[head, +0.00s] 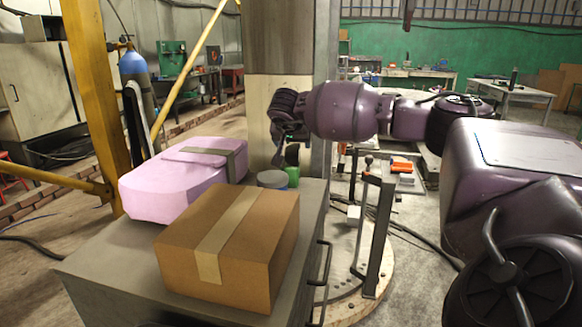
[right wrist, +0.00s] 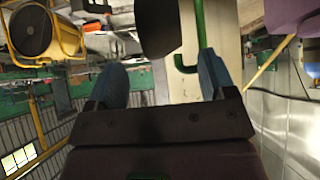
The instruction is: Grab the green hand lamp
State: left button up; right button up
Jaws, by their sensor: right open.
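The green hand lamp (head: 292,174) stands at the back right corner of the grey cabinet top, partly hidden behind a grey-blue round tin (head: 272,179). My right gripper (head: 283,148) is at the lamp's upper part, pointing down, just above the tin. In the right wrist view my right gripper (right wrist: 162,68) is open, with its two blue-padded fingers apart. A green hooked bar (right wrist: 190,66), apparently part of the lamp, shows between the fingers, nearer the right one. A dark piece (right wrist: 158,25) lies beside it; I cannot tell what it is. My left gripper is not in view.
A taped cardboard box (head: 230,250) and a pink case (head: 165,195) with a grey strap fill much of the cabinet top (head: 110,265). A post (head: 262,95) rises behind. A dark metal frame (head: 380,235) stands on a round plate to the right.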

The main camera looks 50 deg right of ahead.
aim_at(291, 146)
jog(key=x, duration=0.2)
jog(key=b+x, duration=0.1)
jog(key=x, duration=0.1)
jog(key=shift+w+a+f, duration=0.2)
jog(key=shift+w+f, duration=0.15)
jog(key=shift+f, duration=0.15)
jog(key=shift+w+d+f, duration=0.1)
jog(key=shift+d+f, duration=0.05)
jog(key=shift+d, duration=0.15)
jog(key=shift+c, duration=0.7)
jog(key=c, duration=1)
